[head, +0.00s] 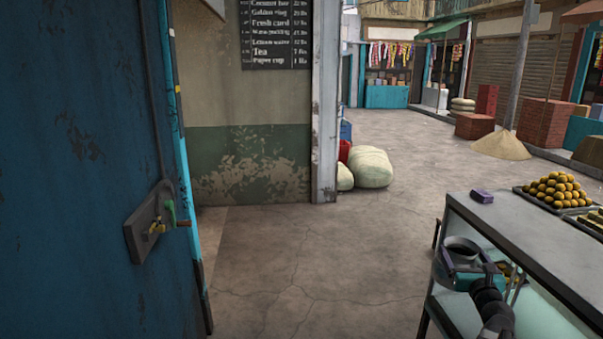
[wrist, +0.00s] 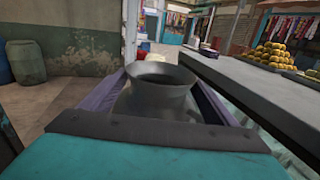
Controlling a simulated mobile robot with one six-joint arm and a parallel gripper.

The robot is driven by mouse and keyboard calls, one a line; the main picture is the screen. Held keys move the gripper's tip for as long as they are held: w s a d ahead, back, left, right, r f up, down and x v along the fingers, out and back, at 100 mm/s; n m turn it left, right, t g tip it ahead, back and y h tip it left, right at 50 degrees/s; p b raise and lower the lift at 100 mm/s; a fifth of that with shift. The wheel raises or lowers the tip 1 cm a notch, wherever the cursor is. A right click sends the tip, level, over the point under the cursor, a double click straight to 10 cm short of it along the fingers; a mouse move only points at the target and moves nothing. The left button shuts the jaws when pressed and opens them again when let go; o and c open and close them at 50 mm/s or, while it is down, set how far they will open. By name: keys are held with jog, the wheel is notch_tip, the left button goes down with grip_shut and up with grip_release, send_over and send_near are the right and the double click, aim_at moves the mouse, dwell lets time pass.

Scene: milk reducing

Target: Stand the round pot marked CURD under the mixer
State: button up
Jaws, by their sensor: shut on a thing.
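A round grey metal pot (wrist: 158,88) with a flared rim and dark mouth sits upright between the jaws of my gripper (wrist: 160,100) in the wrist view. The gripper is shut on it, with a purple finger on each side. In the head view the pot (head: 461,247) shows at the lower right, held by my gripper (head: 464,268) beside the counter's left edge. No CURD marking can be read on it. I see no mixer in either view.
A grey-topped counter (head: 540,235) on the right bears a purple block (head: 482,196) and a tray of yellow balls (head: 556,189). A blue door (head: 85,170) stands at left. Sacks (head: 371,168) lie by the wall corner. The middle floor is clear.

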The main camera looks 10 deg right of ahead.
jog(key=w+a+f+n+y+b, duration=0.15)
jog(key=a+f+y, duration=0.3)
jog(key=a, duration=0.45)
jog(key=w+a+f+n+y+b, duration=0.1)
jog(key=w+a+f+n+y, duration=0.15)
jog(key=a+f, duration=0.5)
jog(key=w+a+f+n+y+b, duration=0.1)
jog(key=a+f+n+y, duration=0.25)
jog(key=a, duration=0.75)
jog(key=s+a+r+n+g+y, duration=0.1)
jog(key=s+a+n+g+y, duration=0.2)
jog(key=a, duration=0.3)
jog(key=s+a+r+n+g+y+b, duration=0.1)
jog(key=s+a+n+g+y, duration=0.2)
jog(key=a+y, duration=0.3)
jog(key=shift+s+a+g, duration=0.5)
jog(key=shift+s+a, duration=0.25)
jog(key=shift+a, duration=0.05)
jog(key=shift+s, duration=0.1)
